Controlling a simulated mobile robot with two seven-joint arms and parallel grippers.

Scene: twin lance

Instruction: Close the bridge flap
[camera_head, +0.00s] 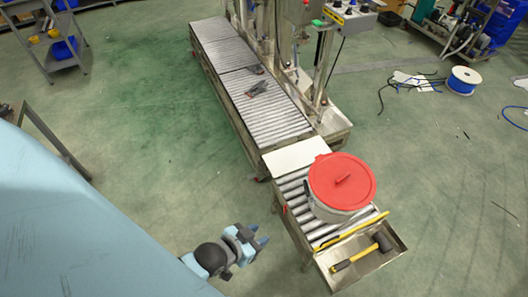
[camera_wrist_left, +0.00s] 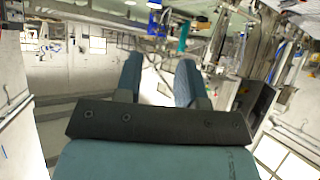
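A pale flat plate (camera_head: 296,156), which looks like the bridge flap, lies at the join between the long roller conveyor (camera_head: 240,75) and the short roller section (camera_head: 292,190). It looks about level with the rollers. Its hinge cannot be made out. My left gripper (camera_head: 264,236) is to the left of the short section's lower part, apart from it and from the plate. In the left wrist view its two blue fingers (camera_wrist_left: 160,82) stand apart with nothing between them. My right gripper is in neither view.
A round container with a red lid (camera_head: 342,181) stands on the short section, close to the plate. A yellow bar (camera_head: 350,231) lies below it, and a mallet (camera_head: 362,252) lies in the end tray (camera_head: 385,262). The green floor left of the conveyors is clear.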

